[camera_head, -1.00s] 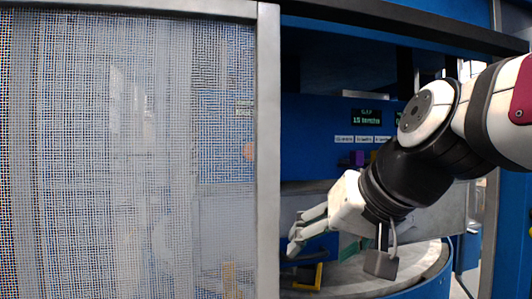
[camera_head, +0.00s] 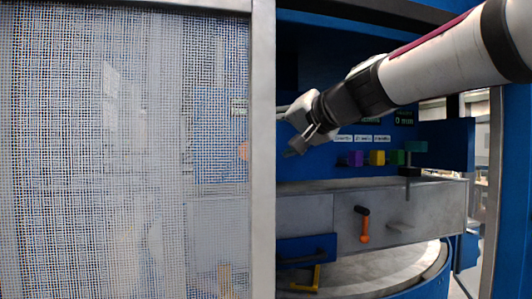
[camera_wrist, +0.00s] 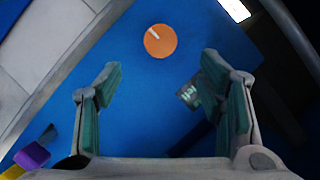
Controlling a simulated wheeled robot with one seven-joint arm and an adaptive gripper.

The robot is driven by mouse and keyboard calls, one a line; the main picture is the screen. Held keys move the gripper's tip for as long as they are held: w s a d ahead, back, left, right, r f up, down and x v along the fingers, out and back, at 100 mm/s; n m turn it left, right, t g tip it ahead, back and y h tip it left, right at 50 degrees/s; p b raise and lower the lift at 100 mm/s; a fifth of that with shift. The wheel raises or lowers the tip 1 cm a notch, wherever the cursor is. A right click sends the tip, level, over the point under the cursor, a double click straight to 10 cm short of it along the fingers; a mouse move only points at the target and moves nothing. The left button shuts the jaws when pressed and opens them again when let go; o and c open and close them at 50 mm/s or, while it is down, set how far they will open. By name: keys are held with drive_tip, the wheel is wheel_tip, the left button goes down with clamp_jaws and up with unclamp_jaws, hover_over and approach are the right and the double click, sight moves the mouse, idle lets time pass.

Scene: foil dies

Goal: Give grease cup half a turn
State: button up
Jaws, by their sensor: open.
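An orange round cap with a white mark, likely the grease cup (camera_wrist: 160,41), sits on a blue surface in the wrist view. Its white mark points to the upper left. In the head view an orange patch (camera_head: 244,151) shows through the mesh and may be the same cup. My gripper (camera_wrist: 162,75) is open and empty, with green-padded fingers apart on either side. The cup lies beyond the fingertips, roughly between them in the picture, and is not touched. In the head view my gripper (camera_head: 300,122) is beside the metal door post, its fingertips partly hidden.
A mesh door (camera_head: 120,150) with a metal post (camera_head: 263,200) fills the left. Purple (camera_head: 355,158), yellow (camera_head: 377,158) and green blocks stand on a grey ledge. A small display (camera_wrist: 189,95) is right of the cup.

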drive_tip(key=p+x, duration=0.3)
drive_tip(key=x, duration=1)
drive_tip(key=shift+w+a+p, duration=0.2)
drive_tip(key=shift+p, duration=0.1)
drive_tip(key=shift+c, duration=0.2)
drive_tip(key=c, duration=1.1)
